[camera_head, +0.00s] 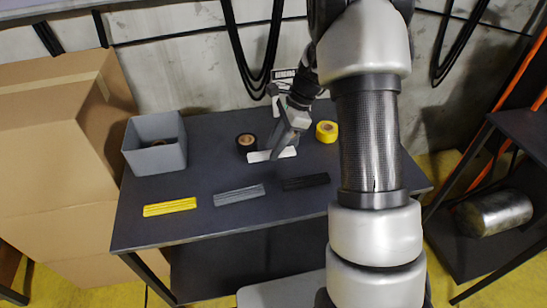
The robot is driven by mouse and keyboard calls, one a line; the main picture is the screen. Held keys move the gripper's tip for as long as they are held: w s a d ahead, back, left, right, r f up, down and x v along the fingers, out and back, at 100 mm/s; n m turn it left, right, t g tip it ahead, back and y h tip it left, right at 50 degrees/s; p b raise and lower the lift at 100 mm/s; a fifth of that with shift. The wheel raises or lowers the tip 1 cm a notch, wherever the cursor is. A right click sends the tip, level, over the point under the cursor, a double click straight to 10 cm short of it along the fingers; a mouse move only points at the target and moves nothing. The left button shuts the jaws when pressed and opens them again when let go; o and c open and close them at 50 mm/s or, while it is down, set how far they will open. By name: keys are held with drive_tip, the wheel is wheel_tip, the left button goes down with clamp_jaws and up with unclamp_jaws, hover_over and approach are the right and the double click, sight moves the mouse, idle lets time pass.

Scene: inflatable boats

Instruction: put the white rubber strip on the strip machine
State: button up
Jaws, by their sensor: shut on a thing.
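The white rubber strip (257,156) is at the middle of the dark table (200,226), towards the back. My gripper (279,152) reaches down from the upper right and is shut on the strip, whose ends show on both sides of the fingers. I cannot tell whether the strip touches the table or is just above it. A light-coloured piece of equipment with a sign (283,75) stands at the back behind my wrist, mostly hidden; it may be the strip machine, but I cannot tell.
Yellow (170,207), grey (239,195) and black (306,182) strips lie along the front. A black tape roll (246,142), a yellow tape roll (327,131) and a grey bin (154,158) stand behind. Cardboard boxes (55,160) are left; a shelf (490,230) is right.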

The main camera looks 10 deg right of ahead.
drive_tip(key=shift+f+b, duration=0.35)
drive_tip(key=shift+f, duration=1.7)
drive_tip(key=shift+f, duration=0.15)
drive_tip(key=o, duration=1)
drive_tip(key=shift+o, duration=0.2)
